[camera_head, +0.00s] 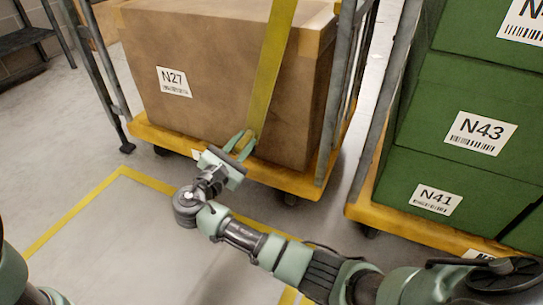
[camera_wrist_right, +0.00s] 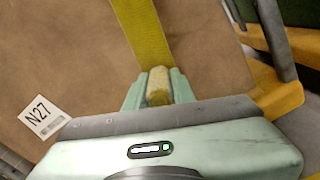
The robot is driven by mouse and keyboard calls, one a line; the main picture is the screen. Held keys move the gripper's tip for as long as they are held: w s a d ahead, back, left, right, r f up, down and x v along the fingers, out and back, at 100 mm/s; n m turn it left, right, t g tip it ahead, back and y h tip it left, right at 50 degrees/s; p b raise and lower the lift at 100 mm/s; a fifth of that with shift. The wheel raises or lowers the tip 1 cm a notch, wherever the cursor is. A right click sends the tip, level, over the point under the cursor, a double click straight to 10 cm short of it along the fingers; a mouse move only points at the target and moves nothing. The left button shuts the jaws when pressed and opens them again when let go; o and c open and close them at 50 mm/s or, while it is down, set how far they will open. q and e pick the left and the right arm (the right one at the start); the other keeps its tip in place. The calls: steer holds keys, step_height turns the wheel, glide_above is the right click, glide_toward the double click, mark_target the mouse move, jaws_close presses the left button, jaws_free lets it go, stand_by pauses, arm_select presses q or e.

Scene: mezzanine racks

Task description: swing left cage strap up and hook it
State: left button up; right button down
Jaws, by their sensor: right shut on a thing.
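The left cage has a yellow base (camera_head: 285,177) and grey posts, and holds a brown box (camera_head: 200,110) labelled N27. A yellow strap (camera_head: 269,70) hangs down the box's front face from above. It also shows in the right wrist view (camera_wrist_right: 146,32). My right gripper (camera_head: 241,143) is shut on the strap's lower end, just in front of the box near the base. In the right wrist view its fingers (camera_wrist_right: 158,88) pinch a pale yellowish end piece of the strap. The strap's upper end and any hook are out of view. My left gripper is not in view.
A second cage with a yellow base (camera_head: 368,205) stands at right, holding green crates (camera_head: 462,135) labelled N43 and N41. A narrow gap separates the cages. Yellow floor lines (camera_head: 75,215) mark the open floor in front. A dark rack (camera_head: 28,38) stands at far left.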

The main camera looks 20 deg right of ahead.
steer(key=w+a+r+m+b, duration=0.1)
steer(key=w+a+r+b, duration=0.1)
steer(key=w+a, duration=0.3)
steer(key=shift+w+a+r+b, duration=0.3)
steer(key=shift+w+r, duration=0.2)
steer(key=shift+w, duration=0.6)
steer(key=c, duration=1.2)
jaws_free()
